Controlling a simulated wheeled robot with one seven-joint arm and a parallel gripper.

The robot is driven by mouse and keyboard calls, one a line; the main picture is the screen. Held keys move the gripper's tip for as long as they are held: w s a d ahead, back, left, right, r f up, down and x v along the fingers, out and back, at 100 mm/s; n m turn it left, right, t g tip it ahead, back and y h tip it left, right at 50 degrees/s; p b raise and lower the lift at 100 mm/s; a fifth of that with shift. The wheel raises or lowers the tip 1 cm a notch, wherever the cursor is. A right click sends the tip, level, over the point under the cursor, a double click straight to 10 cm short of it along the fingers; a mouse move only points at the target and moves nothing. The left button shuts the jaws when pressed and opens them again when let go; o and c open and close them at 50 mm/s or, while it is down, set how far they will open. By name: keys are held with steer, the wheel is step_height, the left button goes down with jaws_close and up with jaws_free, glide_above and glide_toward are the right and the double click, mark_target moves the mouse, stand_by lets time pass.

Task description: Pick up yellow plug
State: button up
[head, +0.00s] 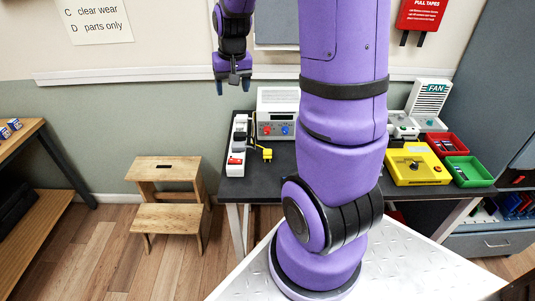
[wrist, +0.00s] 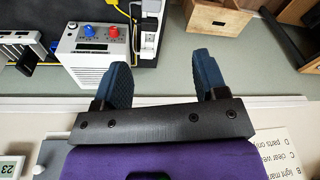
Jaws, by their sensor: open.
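The yellow plug (head: 267,155) lies on the dark table, in front of the white bench unit and to the right of the white power strip (head: 237,140). A yellow cord runs from it toward the strip. In the wrist view a piece of yellow cord (wrist: 137,28) shows beside the strip; I cannot make out the plug's body there. My gripper (head: 233,87) is open and empty, high near the wall above and behind the table, well apart from the plug. Its two blue fingers are spread in the wrist view (wrist: 162,75).
The white bench unit (head: 277,115) with red and blue knobs stands behind the plug. A yellow box (head: 415,170), a red bin (head: 446,145) and a green bin (head: 468,171) are at the right. A wooden step stool (head: 168,185) stands left of the table.

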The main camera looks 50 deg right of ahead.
steer(key=d+f+m+g, duration=0.1)
steer(key=d+f, duration=0.4)
steer(key=f, duration=0.3)
steer(key=d+f+m+g, duration=0.1)
steer(key=d+f+m, duration=0.1)
steer(key=d+f, duration=0.45)
glide_toward(267, 156)
steer(key=w+d+r, duration=0.2)
steer(key=shift+m+y, duration=0.3)
steer(key=shift+m, duration=0.1)
steer(key=f, duration=0.4)
steer(key=shift+s+d+f, duration=0.1)
steer(key=shift+d+f, duration=0.1)
steer(key=shift+f, duration=0.1)
steer(key=shift+s+d+f, duration=0.1)
steer(key=shift+s+f, duration=0.05)
steer(key=shift+f, duration=3)
steer(key=c, duration=1.1)
steer(key=shift+r, duration=0.1)
steer(key=shift+c, duration=0.2)
